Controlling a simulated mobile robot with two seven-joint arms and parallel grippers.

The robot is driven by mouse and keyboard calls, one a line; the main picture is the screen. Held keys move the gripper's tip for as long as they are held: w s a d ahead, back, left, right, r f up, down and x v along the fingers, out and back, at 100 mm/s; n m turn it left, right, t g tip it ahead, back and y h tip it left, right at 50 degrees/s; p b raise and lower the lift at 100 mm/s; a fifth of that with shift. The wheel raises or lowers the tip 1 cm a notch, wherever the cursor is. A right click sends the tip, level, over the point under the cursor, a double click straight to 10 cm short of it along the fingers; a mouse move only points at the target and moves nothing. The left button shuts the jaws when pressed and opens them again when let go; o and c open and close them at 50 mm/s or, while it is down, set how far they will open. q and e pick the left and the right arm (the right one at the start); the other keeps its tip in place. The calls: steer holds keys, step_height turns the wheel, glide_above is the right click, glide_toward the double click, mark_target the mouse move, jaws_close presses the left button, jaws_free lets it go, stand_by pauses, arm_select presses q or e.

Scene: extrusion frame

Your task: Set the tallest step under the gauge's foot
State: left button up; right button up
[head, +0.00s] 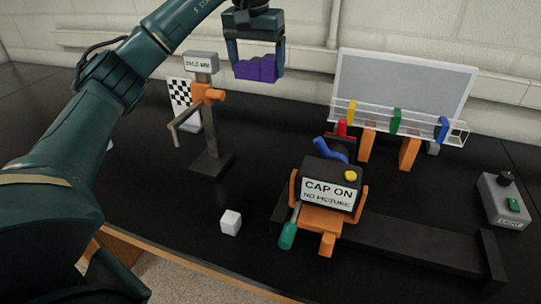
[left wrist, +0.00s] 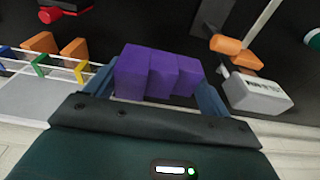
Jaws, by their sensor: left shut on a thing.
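My left gripper (head: 257,66) is shut on a purple stepped block (head: 256,72), high above the table and right of the gauge's top. In the left wrist view the block (left wrist: 158,72) sits between the two fingers, its several steps side by side. The height gauge (head: 209,163) stands on a dark base with an upright post, an orange clamp (head: 205,94) and a grey readout (head: 201,62) whose small digits are hard to read. Its grey arm reaches left and bends down to the foot (head: 178,138), above the black table. My right gripper is out of view.
A white cube (head: 231,222) lies near the front edge. A black camera box labelled "CAP ON" (head: 329,188) sits on an orange mount by a dark rail (head: 415,243).

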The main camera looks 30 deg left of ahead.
mark_target(260, 172)
arm_select(q)
steer(key=f, duration=2.7)
steer(key=shift+s, duration=0.25)
steer(key=shift+f, duration=0.1)
steer(key=o, duration=1)
steer(key=shift+c, duration=0.2)
